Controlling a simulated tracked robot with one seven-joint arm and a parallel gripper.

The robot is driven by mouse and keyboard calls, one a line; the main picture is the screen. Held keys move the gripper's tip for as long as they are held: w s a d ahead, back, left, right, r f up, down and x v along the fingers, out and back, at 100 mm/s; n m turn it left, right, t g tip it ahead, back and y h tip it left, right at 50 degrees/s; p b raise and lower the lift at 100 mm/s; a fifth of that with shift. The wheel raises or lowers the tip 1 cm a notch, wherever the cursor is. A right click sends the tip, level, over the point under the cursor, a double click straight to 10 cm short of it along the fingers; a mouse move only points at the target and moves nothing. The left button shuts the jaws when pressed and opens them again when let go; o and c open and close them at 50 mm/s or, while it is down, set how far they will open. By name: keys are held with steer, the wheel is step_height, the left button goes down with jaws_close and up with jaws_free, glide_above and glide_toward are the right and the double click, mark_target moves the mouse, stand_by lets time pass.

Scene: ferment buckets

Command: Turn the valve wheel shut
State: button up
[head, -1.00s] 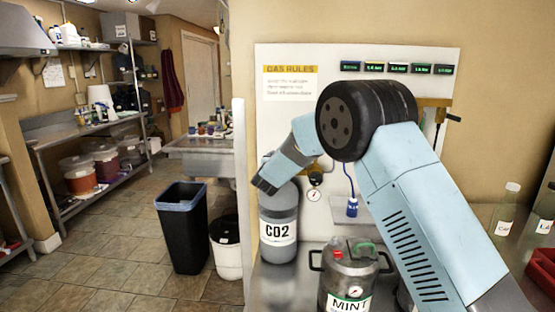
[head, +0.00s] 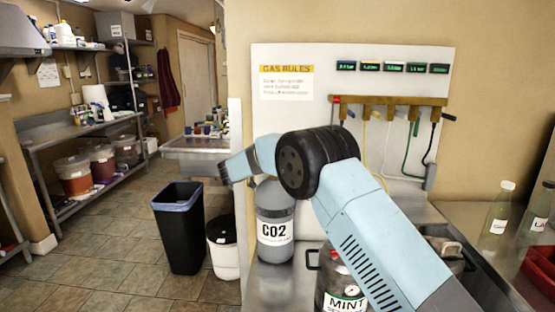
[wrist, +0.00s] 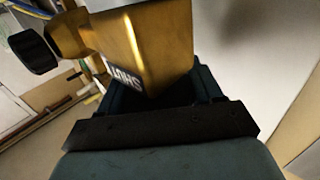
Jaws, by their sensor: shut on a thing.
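In the wrist view a brass-coloured valve block (wrist: 150,45) with a small black "SHUT" label fills the upper middle, close to the camera. A black knob (wrist: 33,52) sticks out to its left. My gripper (wrist: 160,100) is shut at this valve, its dark fingers partly behind the block. The part I take to be the valve wheel, between the fingers, is hidden by the block. In the head view the grey CO2 bottle (head: 275,225) stands upright beside the wall panel.
A steel keg marked MINT (head: 340,292) stands in front of the bottle, partly behind my arm. A brass manifold (head: 390,101) with several hoses hangs on the wall panel. A black bin (head: 178,235) and white bucket (head: 222,250) stand on the floor at left.

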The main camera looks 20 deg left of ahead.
steer(key=shift+r, duration=0.25)
steer(key=o, duration=0.9)
steer(key=shift+o, duration=0.7)
steer(key=shift+f, duration=0.1)
steer(key=v, duration=1.3)
steer(key=shift+s+a, duration=0.25)
steer(key=shift+a, duration=0.1)
steer(key=shift+f, duration=0.15)
